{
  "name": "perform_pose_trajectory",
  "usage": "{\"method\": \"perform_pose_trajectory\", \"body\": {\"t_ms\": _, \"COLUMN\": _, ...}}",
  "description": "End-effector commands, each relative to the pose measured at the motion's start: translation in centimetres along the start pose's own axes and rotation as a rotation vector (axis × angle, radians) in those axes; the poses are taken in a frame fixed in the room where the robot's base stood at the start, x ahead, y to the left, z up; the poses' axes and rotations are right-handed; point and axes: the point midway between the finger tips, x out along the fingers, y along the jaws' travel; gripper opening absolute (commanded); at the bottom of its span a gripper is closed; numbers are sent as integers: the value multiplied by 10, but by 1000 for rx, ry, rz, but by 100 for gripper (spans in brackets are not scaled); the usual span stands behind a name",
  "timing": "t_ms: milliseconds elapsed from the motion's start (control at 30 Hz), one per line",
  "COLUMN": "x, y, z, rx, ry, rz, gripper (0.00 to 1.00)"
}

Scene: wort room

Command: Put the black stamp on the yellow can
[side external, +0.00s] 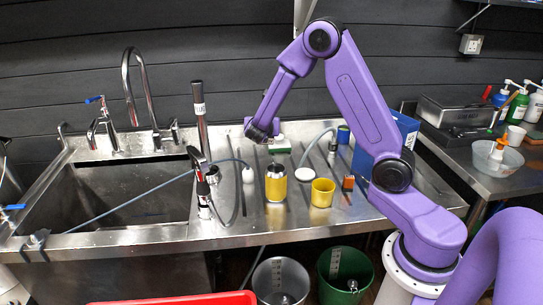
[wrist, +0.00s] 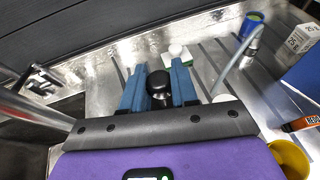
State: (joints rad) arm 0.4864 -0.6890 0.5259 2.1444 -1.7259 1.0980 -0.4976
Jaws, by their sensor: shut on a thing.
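The black stamp (wrist: 158,82) shows in the wrist view as a rounded black knob between the two blue fingers of my gripper (wrist: 158,78), which is shut on it. In the side view my gripper (side external: 263,135) is at the end of the purple arm, above and behind the yellow can; I cannot make out the stamp there. The yellow can (side external: 276,188) stands upright on the steel drainboard, with a greyish upper part. The can is not visible in the wrist view, and the stamp's lower end is unclear.
A yellow cup (side external: 322,192), a white disc (side external: 305,174) and a small orange-brown block (side external: 348,183) stand right of the can. A green-and-white sponge (side external: 280,145) lies behind it. A tall tap (side external: 202,130) and the sink (side external: 115,200) are left. A blue box (side external: 397,135) stands at the right.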

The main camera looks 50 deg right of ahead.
Motion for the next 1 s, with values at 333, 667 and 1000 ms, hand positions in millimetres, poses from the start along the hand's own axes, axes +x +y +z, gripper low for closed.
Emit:
{"method": "perform_pose_trajectory", "body": {"t_ms": 333, "x": -113, "y": -39, "z": 29, "rx": 38, "ry": 0, "rz": -93, "gripper": 0}}
{"method": "perform_pose_trajectory", "body": {"t_ms": 667, "x": -187, "y": -111, "z": 29, "rx": 66, "ry": 0, "rz": -186, "gripper": 0}}
{"method": "perform_pose_trajectory", "body": {"t_ms": 1000, "x": -199, "y": -135, "z": 25, "rx": 76, "ry": -2, "rz": -220, "gripper": 0}}
